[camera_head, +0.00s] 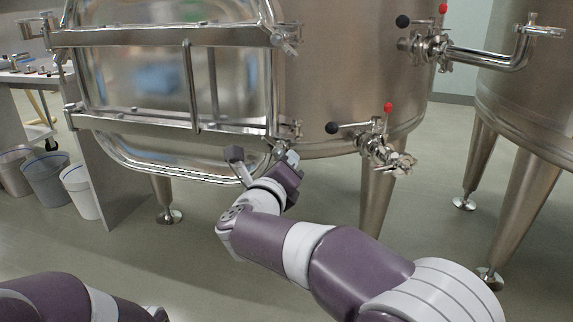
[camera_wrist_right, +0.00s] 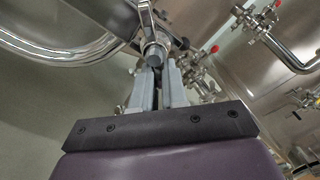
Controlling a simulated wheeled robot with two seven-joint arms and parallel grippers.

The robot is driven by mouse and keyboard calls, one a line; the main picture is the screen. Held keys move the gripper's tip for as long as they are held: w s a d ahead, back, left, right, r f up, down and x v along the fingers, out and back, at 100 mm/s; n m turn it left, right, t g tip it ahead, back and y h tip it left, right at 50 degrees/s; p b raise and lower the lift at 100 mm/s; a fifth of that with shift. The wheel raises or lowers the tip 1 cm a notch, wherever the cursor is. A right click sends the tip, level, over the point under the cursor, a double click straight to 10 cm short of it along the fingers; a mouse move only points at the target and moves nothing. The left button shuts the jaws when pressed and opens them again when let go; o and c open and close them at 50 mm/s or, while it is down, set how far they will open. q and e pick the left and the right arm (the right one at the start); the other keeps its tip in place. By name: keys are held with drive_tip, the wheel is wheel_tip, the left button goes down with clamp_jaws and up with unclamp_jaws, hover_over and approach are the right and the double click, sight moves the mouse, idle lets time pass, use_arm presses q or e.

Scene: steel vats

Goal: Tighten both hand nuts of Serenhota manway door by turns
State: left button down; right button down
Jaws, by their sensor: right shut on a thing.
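The steel manway door (camera_head: 145,70) is on the front of the left vat, crossed by an upper and a lower horizontal bar. The upper hand nut (camera_head: 286,40) is at the right end of the upper bar, with no gripper at it. The lower hand nut (camera_head: 280,147) is at the right end of the lower bar, partly hidden by my right gripper (camera_head: 288,159). In the right wrist view the lower hand nut (camera_wrist_right: 154,52) is at the tips of my right gripper (camera_wrist_right: 160,80), whose fingers are close together and shut on it. My left gripper is out of view; only left arm links show.
Valves with red and black knobs (camera_head: 370,128) stand out from the vat right of the door. Steel legs (camera_head: 378,190) and a second vat (camera_head: 530,90) are to the right. Bins (camera_head: 82,190) and a table (camera_head: 35,78) are at left. The floor below the door is clear.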

drive_tip(key=c, duration=1.2)
unclamp_jaws()
drive_tip(key=shift+o, duration=0.2)
drive_tip(key=p+v, duration=0.4)
drive_tip(key=v, duration=0.8)
drive_tip(key=shift+s, duration=0.35)
drive_tip(key=shift+a, duration=0.1)
